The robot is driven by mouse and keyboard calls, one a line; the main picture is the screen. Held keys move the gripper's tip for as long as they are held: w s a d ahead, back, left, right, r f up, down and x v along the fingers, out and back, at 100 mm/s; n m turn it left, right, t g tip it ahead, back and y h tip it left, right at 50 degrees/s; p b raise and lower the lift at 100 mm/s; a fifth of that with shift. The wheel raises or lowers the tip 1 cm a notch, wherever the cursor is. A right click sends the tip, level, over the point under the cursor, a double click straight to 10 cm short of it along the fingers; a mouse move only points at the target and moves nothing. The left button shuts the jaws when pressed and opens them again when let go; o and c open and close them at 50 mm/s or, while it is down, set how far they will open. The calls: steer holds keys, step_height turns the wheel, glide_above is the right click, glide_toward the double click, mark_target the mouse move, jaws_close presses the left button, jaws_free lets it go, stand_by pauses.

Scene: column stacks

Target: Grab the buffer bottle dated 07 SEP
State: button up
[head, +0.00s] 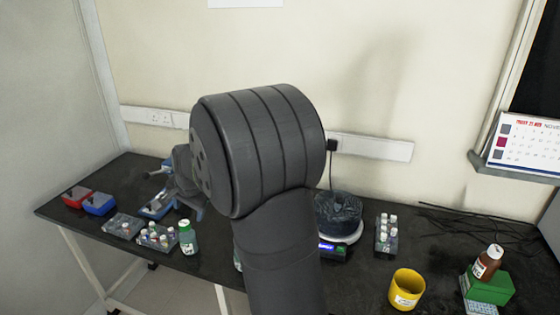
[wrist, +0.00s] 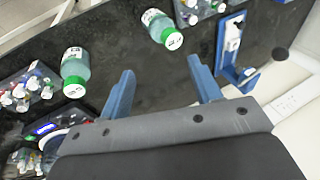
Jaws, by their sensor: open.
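Two clear bottles with green caps and white labels stand on the black bench. In the wrist view one bottle (wrist: 76,70) is left of my gripper (wrist: 160,66), and the other bottle (wrist: 161,27) is ahead of the gap between the fingers. My gripper is open and empty, its two blue fingers apart and not touching either bottle. In the head view one bottle (head: 188,238) stands left of my arm; the other (head: 238,260) is mostly hidden behind it. The label dates are too small to read, so I cannot tell which says 07 SEP.
Racks of small vials (head: 157,236) and red (head: 76,196) and blue boxes (head: 99,204) are at the left. A balance (head: 335,249) with a dark bag, a yellow cup (head: 407,289) and a brown bottle (head: 487,262) on a green box (head: 488,289) are at the right.

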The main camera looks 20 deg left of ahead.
steer(key=n+t+y, duration=0.6)
steer(key=n+t, duration=0.2)
steer(key=n, duration=0.1)
glide_toward(186, 229)
steer(key=x, duration=0.6)
steer(key=shift+w+d, duration=0.2)
steer(key=shift+w, duration=0.1)
steer(key=shift+s+a+x, duration=0.15)
steer(key=shift+x, duration=1.25)
steer(key=shift+s+a+x, duration=0.1)
steer(key=shift+a+x, duration=0.05)
steer(key=shift+x, duration=1.25)
steer(key=shift+r, duration=0.1)
jaws_close()
